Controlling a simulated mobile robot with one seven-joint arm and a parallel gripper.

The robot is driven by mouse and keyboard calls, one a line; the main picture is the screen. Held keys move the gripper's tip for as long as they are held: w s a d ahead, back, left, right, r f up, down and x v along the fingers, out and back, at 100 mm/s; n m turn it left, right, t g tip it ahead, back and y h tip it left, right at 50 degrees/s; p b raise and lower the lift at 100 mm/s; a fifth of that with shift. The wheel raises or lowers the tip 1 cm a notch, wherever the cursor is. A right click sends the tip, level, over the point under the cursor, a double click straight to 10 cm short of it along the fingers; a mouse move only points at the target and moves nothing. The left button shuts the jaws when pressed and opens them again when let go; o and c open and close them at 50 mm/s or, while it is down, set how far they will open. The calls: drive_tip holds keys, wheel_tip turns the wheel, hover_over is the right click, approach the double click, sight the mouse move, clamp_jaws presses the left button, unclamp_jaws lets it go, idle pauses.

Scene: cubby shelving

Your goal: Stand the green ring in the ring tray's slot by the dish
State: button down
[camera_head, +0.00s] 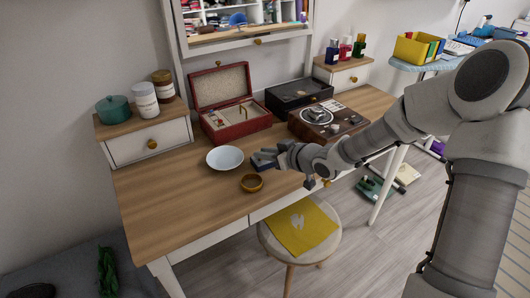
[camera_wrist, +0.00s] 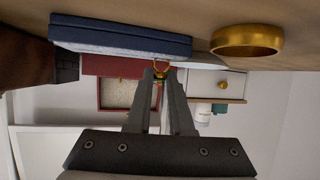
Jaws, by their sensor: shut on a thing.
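The green ring (camera_wrist: 160,69), a small gold band with a green spot, is between the fingertips of my gripper (camera_wrist: 161,76) in the wrist view. The navy ring tray (camera_wrist: 120,36) with a pale top is close by the fingertips; its slots cannot be made out. In the head view, the tray (camera_head: 262,161) is partly hidden by my gripper (camera_head: 274,157). A pale blue-white dish (camera_head: 225,158) lies just left of the tray. The ring is too small to tell in the head view.
A gold round band or bowl (camera_head: 252,183) stands in front of the tray; it also shows in the wrist view (camera_wrist: 247,40). The desk's left front is clear.

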drive_tip(key=shift+f, duration=0.25)
drive_tip(key=c, duration=0.7)
unclamp_jaws()
drive_tip(key=p+v, duration=0.7)
drive_tip(key=v, duration=1)
drive_tip(key=shift+s+d, duration=0.15)
drive_tip(key=shift+d, duration=0.05)
